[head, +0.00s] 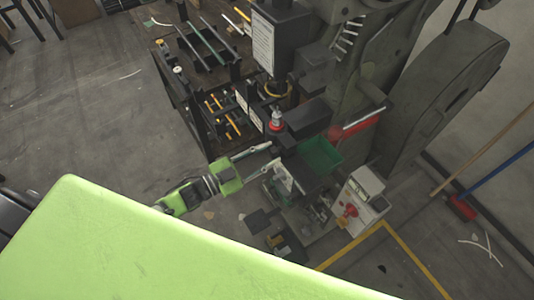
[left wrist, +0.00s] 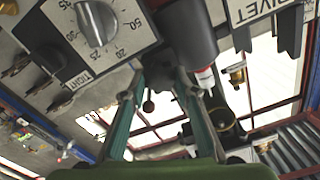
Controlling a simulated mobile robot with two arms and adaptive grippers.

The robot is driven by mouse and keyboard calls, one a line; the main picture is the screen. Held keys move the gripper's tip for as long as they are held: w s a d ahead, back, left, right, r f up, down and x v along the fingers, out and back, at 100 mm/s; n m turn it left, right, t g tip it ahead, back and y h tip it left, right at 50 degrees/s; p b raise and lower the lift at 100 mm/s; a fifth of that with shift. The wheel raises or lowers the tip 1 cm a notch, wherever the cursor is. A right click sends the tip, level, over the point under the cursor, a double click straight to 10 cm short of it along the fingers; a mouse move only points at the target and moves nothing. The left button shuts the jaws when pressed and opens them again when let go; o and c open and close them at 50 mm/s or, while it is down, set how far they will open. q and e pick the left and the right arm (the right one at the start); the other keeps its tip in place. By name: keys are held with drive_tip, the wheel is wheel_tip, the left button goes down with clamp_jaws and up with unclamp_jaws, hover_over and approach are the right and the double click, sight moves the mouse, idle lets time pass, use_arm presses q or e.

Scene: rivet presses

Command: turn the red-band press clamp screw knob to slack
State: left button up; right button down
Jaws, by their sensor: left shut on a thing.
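My left gripper (head: 268,155) reaches in from the left to the dark front of the press, just below the red band (head: 277,125) under a silver tip. In the left wrist view its two teal fingers (left wrist: 160,82) close in on a dark part between their tips, which seems to be the clamp screw knob; its outline is hard to make out. A plate with a "TIGHT" mark (left wrist: 80,80) lies left of the fingers. A dark cylinder with a red band (left wrist: 203,72) and pale end stands right of the tips. My right gripper is not in view.
A grey dial knob (left wrist: 95,22) on a numbered plate is close above left of the fingers. A green tray (head: 320,155) and a pale box with a red knob (head: 350,210) stand to the right. A rack with yellow-handled tools (head: 225,118) is behind.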

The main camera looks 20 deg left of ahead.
use_arm(q)
drive_tip(key=n, duration=0.6)
drive_tip(key=shift+f, duration=0.1)
idle(0.4)
drive_tip(key=o, duration=1.1)
drive_tip(key=v, duration=1.2)
